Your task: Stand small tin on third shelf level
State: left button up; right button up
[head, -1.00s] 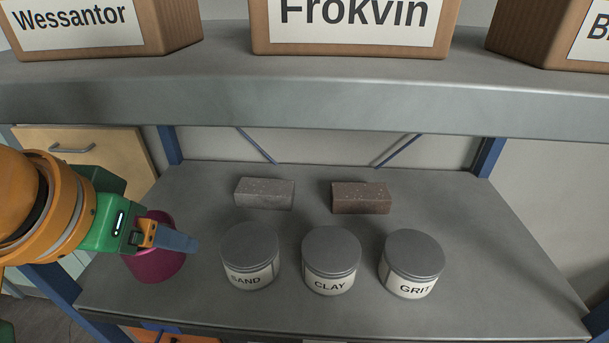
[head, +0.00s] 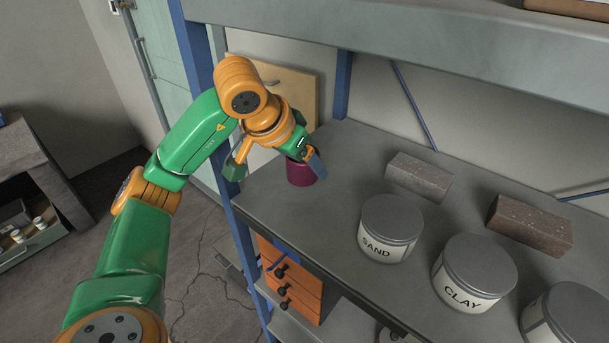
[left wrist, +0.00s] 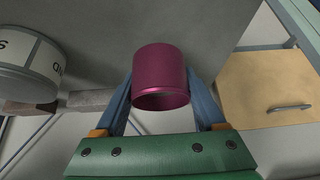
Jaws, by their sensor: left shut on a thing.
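The small tin (head: 302,173) is a magenta cylinder at the left end of the grey shelf (head: 290,222) that also bears the labelled tins. My left gripper (head: 312,160) is shut on it from above and behind, with blue fingers on its sides. In the left wrist view the tin (left wrist: 160,78) sits between the two fingers (left wrist: 162,95), its open or hollow end towards the camera. In the head view it looks upright, at or very near the shelf surface; I cannot tell if it touches. My right gripper is not in view.
Grey-lidded tins marked SAND (head: 390,228) and CLAY (head: 474,273) stand right of the small tin, with another (head: 568,318) partly cut off. A grey brick (head: 419,177) and a brown brick (head: 529,226) lie behind them. A blue post (head: 240,232) is at the left. The upper shelf (head: 420,45) overhangs.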

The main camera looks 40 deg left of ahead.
aim_at(304, 174)
pick_arm(q)
notch_tip(304, 174, down, 3)
jog(key=shift+a+f, duration=0.1)
jog(key=shift+w+a+f, duration=0.1)
jog(key=shift+w+f, duration=0.05)
jog(key=shift+f+b, duration=0.15)
jog(key=shift+b, duration=0.25)
jog(key=o, duration=1.5)
jog(key=shift+r+p, duration=0.3)
jog(key=shift+r, duration=0.05)
jog(key=v, duration=0.5)
jog(key=p+v, duration=0.1)
jog(key=v, duration=0.6)
jog(key=shift+f, duration=0.1)
